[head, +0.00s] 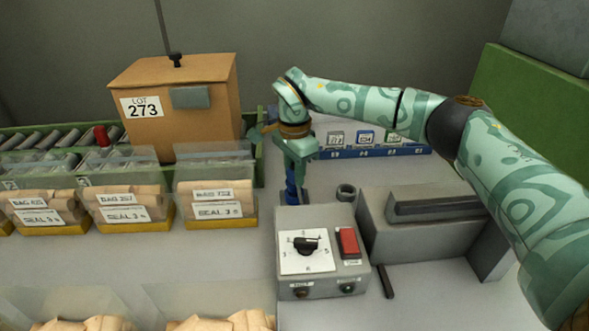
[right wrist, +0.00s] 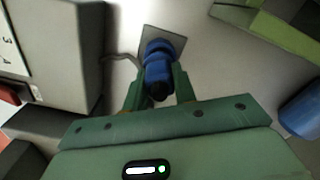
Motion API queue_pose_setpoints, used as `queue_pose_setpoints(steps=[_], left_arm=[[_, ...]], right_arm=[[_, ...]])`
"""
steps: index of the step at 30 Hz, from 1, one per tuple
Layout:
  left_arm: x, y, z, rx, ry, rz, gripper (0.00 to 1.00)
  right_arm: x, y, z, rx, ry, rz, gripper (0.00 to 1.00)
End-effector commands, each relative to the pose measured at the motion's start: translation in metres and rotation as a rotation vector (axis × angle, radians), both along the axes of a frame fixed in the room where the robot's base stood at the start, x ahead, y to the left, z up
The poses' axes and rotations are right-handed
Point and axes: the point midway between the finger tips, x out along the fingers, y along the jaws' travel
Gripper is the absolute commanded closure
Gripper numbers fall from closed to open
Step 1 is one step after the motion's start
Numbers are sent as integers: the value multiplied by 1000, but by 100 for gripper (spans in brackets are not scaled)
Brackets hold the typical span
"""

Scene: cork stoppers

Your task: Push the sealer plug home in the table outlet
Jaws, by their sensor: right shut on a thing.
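The blue sealer plug (head: 291,186) stands roughly upright just behind the grey control box. In the right wrist view the blue plug (right wrist: 158,66) is between my fingers, over a square grey plate (right wrist: 175,36) that looks like the table outlet. My right gripper (head: 298,160) reaches down from above and is shut on the plug; its two fingers (right wrist: 160,88) also show in the right wrist view. The plug's lower end meets or hides the outlet's middle, so I cannot tell how deep it sits. My left gripper is not in view.
The control box (head: 325,285) with a dial and red switch stands in front of the plug, the grey sealer (head: 420,230) to its right. A small dark ring (head: 346,192) lies between. Bag bins (head: 217,220) stand left, a carton (head: 200,140) behind them, a blue rack (head: 370,152) behind.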

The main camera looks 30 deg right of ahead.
Motion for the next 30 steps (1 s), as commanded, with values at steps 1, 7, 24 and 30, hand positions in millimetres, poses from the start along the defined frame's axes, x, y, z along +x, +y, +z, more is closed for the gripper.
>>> queue_pose_setpoints(steps=[1, 7, 24, 30], left_arm=[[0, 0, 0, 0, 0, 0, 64], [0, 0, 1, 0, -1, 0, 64], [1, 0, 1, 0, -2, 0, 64], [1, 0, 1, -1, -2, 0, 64]], right_arm=[[0, 0, -1, 0, 0, 0, 97], [0, 0, -4, 0, 0, 0, 97], [0, 0, -8, 0, 0, 1, 97], [0, 0, -8, 0, 0, 1, 97]])
